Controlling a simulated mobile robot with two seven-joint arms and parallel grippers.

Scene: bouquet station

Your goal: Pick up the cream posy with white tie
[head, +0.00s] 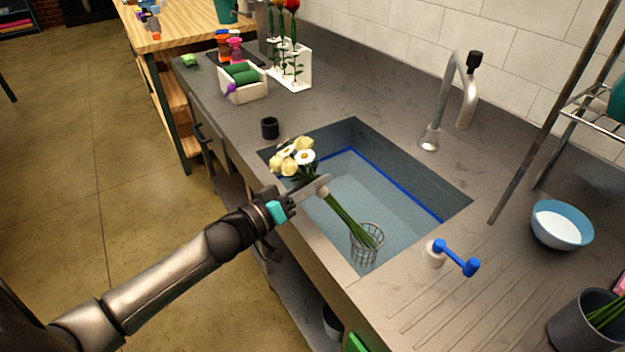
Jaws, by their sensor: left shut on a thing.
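The cream posy (297,158) has cream and white flower heads and long green stems. It is held tilted over the sink, its heads toward the upper left and its stems toward the lower right. My left gripper (318,188) is shut on the posy around its middle, where a pale band shows; the fingers partly cover the tie. The stem ends overlap a wire basket (367,243) in the sink; I cannot tell whether they are inside it. My right gripper is not in view.
The sink (400,207) has a blue line along its inner wall. A faucet (455,100) stands behind it. A small black cup (270,128) stands left of the sink, a blue-handled valve (457,258) and a bowl (561,225) to the right. Flower holders (290,65) stand at the back.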

